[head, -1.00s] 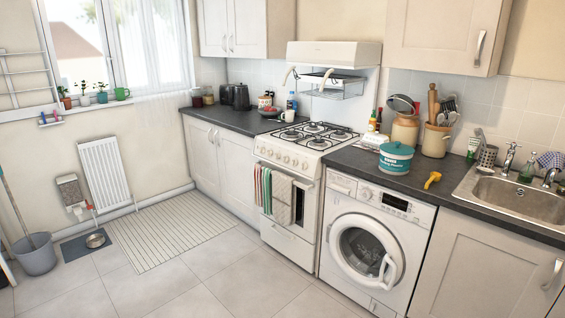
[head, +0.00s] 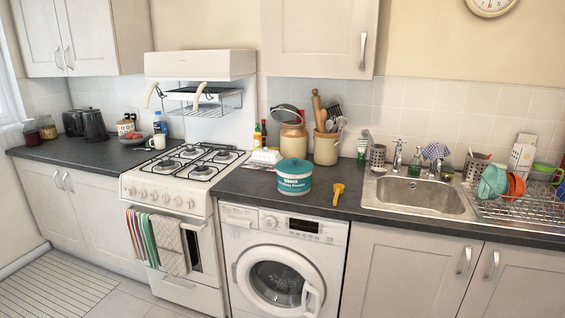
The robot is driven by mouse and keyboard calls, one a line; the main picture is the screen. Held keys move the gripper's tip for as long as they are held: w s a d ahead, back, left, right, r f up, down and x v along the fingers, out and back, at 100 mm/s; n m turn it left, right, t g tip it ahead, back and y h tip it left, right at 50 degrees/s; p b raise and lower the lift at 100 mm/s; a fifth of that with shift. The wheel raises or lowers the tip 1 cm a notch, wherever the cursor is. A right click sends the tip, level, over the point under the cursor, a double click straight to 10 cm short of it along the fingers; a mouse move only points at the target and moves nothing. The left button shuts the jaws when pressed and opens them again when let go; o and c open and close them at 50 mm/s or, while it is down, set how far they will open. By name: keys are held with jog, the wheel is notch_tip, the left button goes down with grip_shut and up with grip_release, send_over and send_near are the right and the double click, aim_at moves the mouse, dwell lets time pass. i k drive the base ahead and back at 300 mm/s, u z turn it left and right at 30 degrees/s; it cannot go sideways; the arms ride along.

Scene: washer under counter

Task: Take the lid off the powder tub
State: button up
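The powder tub (head: 294,184) is a white tub with a teal label, standing upright on the dark counter above the washing machine. Its teal lid (head: 295,167) sits on top of it. A yellow scoop (head: 338,193) lies on the counter just right of the tub. My gripper does not show in the head view.
The washing machine (head: 282,270) is under the counter (head: 365,214), its door shut. A stoneware jar (head: 292,141) and a utensil crock (head: 326,148) stand behind the tub. The stove (head: 190,165) is to the left, the sink (head: 414,196) to the right. The counter front is clear.

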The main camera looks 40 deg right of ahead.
aim_at(292, 165)
jog(key=i, duration=1.1)
jog(key=u, duration=0.05)
